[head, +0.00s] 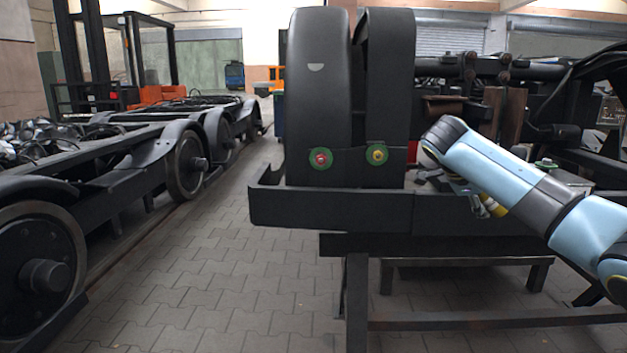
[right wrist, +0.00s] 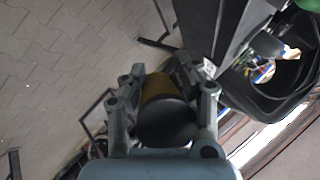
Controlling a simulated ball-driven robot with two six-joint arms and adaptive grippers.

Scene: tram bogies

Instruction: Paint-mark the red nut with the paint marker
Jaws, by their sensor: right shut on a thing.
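The red nut (head: 321,158) sits in a green ring on the front of a black upright block, left of the yellow nut (head: 377,154), which has its own green ring. My right gripper (head: 478,200) is at the right of the block, apart from both nuts and partly hidden behind my wrist. It is shut on a yellow cylinder with a dark end, which looks like the paint marker (head: 494,208). The marker also shows between the fingers in the right wrist view (right wrist: 158,88). The marker's tip cannot be made out. My left gripper is not in view.
The black block (head: 315,80) stands on a black tray (head: 330,208) over a dark steel stand (head: 357,300). Wheeled bogies (head: 185,165) and a forklift (head: 120,60) are at the left. A green-topped thing (head: 545,163) is at the right. The paved floor (head: 220,260) left of the stand is clear.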

